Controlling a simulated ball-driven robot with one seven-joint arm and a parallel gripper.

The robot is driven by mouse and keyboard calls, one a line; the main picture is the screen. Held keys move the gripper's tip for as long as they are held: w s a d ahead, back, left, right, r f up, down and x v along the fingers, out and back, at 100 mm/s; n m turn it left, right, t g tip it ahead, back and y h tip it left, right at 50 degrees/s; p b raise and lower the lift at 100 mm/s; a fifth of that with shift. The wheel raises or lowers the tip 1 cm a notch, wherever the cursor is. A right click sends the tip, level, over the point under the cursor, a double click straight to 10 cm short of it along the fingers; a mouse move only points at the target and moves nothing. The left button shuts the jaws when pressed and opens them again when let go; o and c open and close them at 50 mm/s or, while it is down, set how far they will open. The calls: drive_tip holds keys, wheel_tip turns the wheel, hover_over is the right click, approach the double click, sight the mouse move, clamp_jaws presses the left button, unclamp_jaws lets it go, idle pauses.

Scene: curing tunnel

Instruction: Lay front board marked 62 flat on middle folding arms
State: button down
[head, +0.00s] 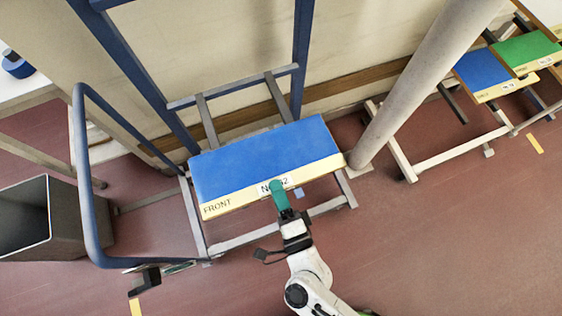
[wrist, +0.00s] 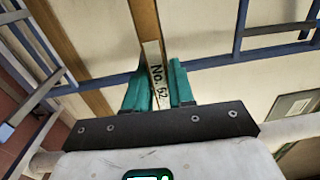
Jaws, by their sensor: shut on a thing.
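The front board (head: 262,160) has a blue top and a cream edge reading FRONT and No. 62. It lies about level over the grey frame of the near rack in the head view. My gripper (head: 279,188) has its teal fingers shut on the board's front edge, at the label. In the wrist view the label (wrist: 157,72) shows between the fingers of my gripper (wrist: 160,88). Grey arms (head: 207,121) stick out behind the board towards the blue crossbar. The board hides most of what is under it, so I cannot tell whether it touches the arms.
Blue uprights (head: 302,50) stand behind the board, and a blue rail loop (head: 88,180) is at left. A grey bin (head: 62,220) stands left of it. A thick pale column (head: 415,75) rises at right. Farther right, blue (head: 482,70) and green (head: 524,48) boards lie on another rack.

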sight(255, 136)
drive_tip(key=shift+f+b+x, duration=0.2)
drive_tip(key=shift+x, duration=3.8)
drive_tip(key=shift+f+b+x, duration=0.2)
drive_tip(key=shift+x, duration=3.8)
drive_tip(key=shift+w+f+b, duration=0.15)
drive_tip(key=shift+f+b, duration=0.15)
drive_tip(key=shift+b, duration=0.05)
drive_tip(key=shift+f+b, duration=1)
drive_tip(key=shift+f, duration=0.1)
drive_tip(key=shift+f+b, duration=0.4)
drive_tip(key=shift+f, duration=0.05)
drive_tip(key=c, duration=0.9)
unclamp_jaws()
drive_tip(key=shift+d+f, duration=0.1)
drive_tip(key=shift+s, duration=0.35)
drive_tip(key=b+v, duration=0.1)
drive_tip(key=v, duration=0.9)
drive_tip(key=shift+s, duration=0.15)
